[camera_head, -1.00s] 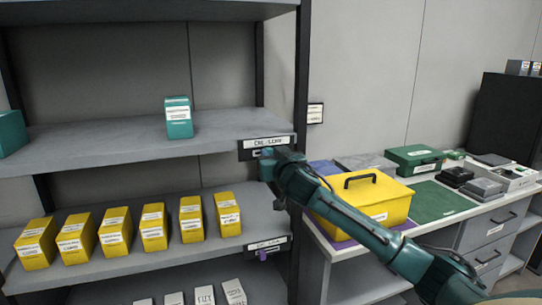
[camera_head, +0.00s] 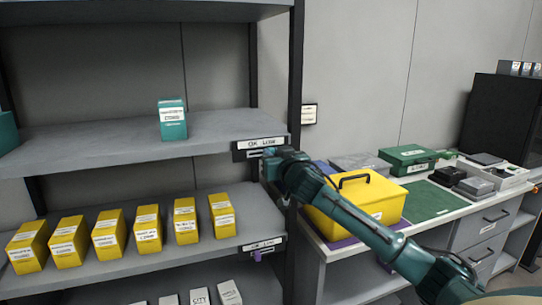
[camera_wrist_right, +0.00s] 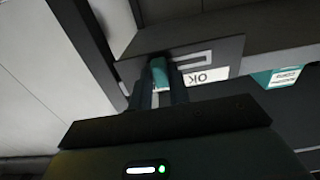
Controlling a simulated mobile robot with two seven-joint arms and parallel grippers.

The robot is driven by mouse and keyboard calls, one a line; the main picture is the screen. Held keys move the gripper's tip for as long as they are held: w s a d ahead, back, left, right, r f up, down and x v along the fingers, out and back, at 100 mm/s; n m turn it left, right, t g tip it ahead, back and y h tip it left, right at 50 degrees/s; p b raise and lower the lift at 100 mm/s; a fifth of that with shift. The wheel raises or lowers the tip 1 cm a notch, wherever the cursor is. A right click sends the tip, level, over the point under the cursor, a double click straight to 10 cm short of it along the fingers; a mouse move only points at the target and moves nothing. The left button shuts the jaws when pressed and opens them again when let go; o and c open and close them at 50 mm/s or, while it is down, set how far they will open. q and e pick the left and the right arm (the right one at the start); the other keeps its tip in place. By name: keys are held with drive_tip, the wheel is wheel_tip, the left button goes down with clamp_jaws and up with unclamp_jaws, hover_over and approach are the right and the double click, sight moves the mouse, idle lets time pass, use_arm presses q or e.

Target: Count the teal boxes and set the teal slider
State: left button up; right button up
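A teal box (camera_head: 172,120) with a white label stands on the upper shelf (camera_head: 100,140). Another teal box (camera_head: 7,132) is cut off by the left edge. A dark plate (camera_head: 240,155) labelled "OK LOW" is on the upper shelf's front edge. My right gripper (camera_head: 268,158) is at this plate. In the right wrist view the teal slider (camera_wrist_right: 159,72) sits between the close-set fingertips (camera_wrist_right: 160,88), which appear shut on it. It is at the slot's end away from "OK". The fingers hide part of the label. My left gripper is not in view.
Yellow boxes (camera_head: 107,235) stand in a row on the lower shelf, whose plate has a purple slider (camera_head: 258,256). White boxes (camera_head: 200,297) are below. A yellow toolbox (camera_head: 375,200) and a green case (camera_head: 408,157) are on the bench beside the dark shelf post.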

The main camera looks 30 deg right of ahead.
drive_tip(key=o, duration=0.4)
drive_tip(key=shift+d, duration=0.2)
drive_tip(key=shift+s+a, duration=0.1)
use_arm(q)
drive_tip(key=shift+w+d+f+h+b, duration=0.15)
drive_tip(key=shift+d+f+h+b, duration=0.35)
drive_tip(key=shift+b, duration=1.2)
use_arm(e)
drive_tip(key=shift+v, duration=6.5)
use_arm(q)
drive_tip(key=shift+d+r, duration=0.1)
